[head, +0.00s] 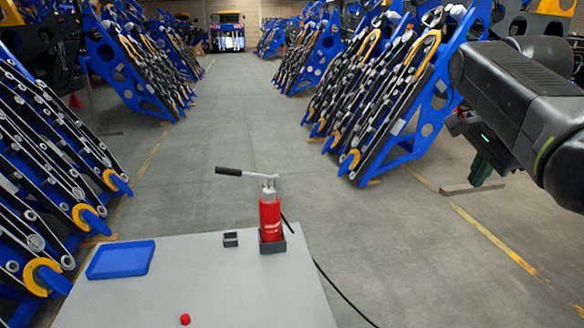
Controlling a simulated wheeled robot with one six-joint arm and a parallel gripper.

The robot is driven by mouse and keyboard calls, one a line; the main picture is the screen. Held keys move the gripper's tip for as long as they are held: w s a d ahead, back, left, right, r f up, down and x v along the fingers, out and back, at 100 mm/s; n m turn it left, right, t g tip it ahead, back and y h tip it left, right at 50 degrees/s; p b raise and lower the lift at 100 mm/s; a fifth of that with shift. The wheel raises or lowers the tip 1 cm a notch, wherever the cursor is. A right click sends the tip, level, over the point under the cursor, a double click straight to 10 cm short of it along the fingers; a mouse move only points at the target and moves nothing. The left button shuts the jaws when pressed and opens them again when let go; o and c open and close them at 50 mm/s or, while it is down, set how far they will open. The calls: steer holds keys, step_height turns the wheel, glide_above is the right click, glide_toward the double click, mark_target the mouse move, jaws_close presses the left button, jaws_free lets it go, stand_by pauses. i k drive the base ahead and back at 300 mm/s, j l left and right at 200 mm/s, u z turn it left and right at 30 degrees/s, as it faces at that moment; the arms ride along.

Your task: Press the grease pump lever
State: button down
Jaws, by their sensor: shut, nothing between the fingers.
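The grease pump is a red cylinder (270,220) with a silver head, upright in a dark square holder (273,247) at the table's far right corner. Its lever (230,171) has a black grip on a silver rod and sticks out to the left from the pump head, roughly level. My gripper (464,123) is at the upper right, at the end of my dark arm, well apart from the pump and lever. It is shut and empty; its fingers are small and partly hidden in this view.
A black hose (340,292) runs from the pump to the floor. Blue racks (405,95) line both sides; the aisle between is clear.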

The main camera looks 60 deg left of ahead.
mark_target(221, 170)
steer(key=i+j+u, duration=0.15)
steer(key=i+u, duration=1.05)
steer(key=u, duration=0.15)
steer(key=i+l+u, duration=0.3)
steer(key=u, duration=0.15)
steer(key=i+j+u, duration=0.2)
steer(key=u, duration=0.2)
steer(key=i+u, duration=0.95)
steer(key=u, duration=0.2)
